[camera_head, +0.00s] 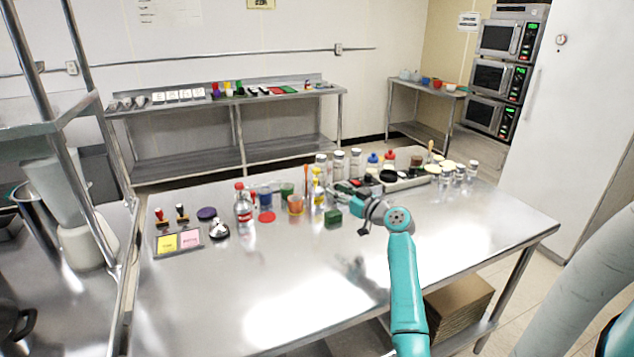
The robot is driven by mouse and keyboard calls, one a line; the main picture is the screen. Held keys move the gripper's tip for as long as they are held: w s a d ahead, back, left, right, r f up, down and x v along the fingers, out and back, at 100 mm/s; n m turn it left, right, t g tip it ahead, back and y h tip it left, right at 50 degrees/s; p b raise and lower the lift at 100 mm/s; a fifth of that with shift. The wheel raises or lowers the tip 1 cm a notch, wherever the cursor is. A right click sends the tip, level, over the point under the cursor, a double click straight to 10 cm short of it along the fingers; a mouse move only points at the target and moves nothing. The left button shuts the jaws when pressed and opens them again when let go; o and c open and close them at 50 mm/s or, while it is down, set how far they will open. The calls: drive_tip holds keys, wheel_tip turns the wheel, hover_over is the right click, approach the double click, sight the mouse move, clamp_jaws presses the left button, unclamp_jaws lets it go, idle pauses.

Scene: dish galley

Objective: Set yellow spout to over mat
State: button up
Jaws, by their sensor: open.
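A bottle with a yellow spout (317,186) stands upright among other items near the middle of the steel table. My gripper (345,192) is at the end of my teal arm, just right of the yellow-topped bottle. It appears empty, and its fingertips are small and partly lost against the items behind. I cannot tell whether it touches anything.
An orange cup (295,205) and a green block (333,217) stand close to the yellow-topped bottle. A red-capped bottle (243,208) is to the left. Several jars and a tray (405,184) crowd the back right. The front of the steel table (240,290) is clear.

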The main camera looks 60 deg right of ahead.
sight(317, 181)
drive_tip(key=w, duration=0.3)
drive_tip(key=w+d, duration=0.1)
drive_tip(key=w, duration=0.2)
drive_tip(key=w+d, duration=0.1)
drive_tip(key=w, duration=0.3)
clamp_jaws()
